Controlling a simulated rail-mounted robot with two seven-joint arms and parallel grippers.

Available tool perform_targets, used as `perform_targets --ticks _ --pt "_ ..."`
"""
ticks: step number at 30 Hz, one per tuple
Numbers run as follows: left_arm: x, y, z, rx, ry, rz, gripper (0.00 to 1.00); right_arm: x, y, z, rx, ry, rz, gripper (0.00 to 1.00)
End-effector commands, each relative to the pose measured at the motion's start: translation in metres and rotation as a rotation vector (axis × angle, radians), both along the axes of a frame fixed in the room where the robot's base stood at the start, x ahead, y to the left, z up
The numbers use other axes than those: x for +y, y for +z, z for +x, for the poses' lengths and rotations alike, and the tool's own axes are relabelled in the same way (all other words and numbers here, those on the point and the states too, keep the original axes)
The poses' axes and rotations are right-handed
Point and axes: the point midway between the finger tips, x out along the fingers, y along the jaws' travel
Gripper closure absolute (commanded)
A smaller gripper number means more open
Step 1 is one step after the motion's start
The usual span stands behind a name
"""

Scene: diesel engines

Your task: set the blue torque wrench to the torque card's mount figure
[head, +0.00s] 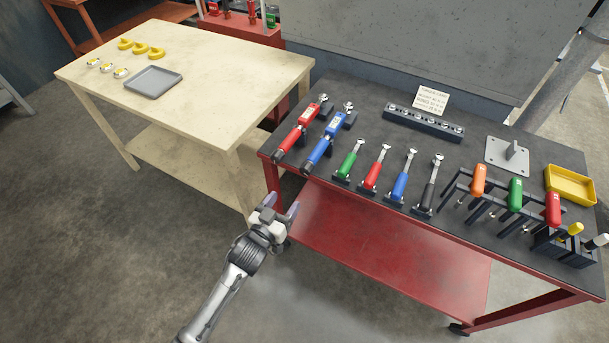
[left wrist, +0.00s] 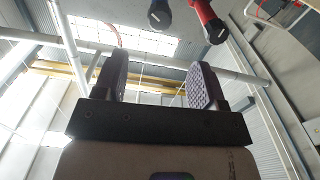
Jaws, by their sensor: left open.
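The blue torque wrench (head: 318,149) lies on a black rest at the left end of the dark-topped bench, beside a red torque wrench (head: 296,136). Its handle points to the front edge. The torque card (head: 432,99) stands at the back of the bench; its print is too small to read. My left gripper (head: 282,209) is open and empty, in front of the bench and below the wrench handles. In the left wrist view the jaws (left wrist: 155,85) are apart, with a blue handle end (left wrist: 159,15) and a red one (left wrist: 212,28) above them. My right gripper is not in view.
A socket rail (head: 423,123), a grey plate (head: 507,155) and a yellow bin (head: 570,185) sit behind. A pale table (head: 215,80) with a grey tray (head: 152,82) stands left.

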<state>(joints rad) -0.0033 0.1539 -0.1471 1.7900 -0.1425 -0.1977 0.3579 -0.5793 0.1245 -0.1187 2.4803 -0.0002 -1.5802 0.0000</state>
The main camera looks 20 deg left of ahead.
Motion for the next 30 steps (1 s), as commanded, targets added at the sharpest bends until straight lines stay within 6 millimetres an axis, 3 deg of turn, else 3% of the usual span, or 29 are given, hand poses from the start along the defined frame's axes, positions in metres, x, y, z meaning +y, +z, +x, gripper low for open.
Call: perform_targets --ticks 15,21,30 --pt "-0.011 0.0 0.091 0.001 0.001 0.001 0.35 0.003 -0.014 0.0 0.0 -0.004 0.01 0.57" --pt "-0.014 0.0 0.112 0.0 0.0 0.0 0.35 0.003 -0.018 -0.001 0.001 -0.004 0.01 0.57" --pt "-0.015 0.0 0.121 0.001 0.0 0.0 0.35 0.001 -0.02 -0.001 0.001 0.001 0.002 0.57"
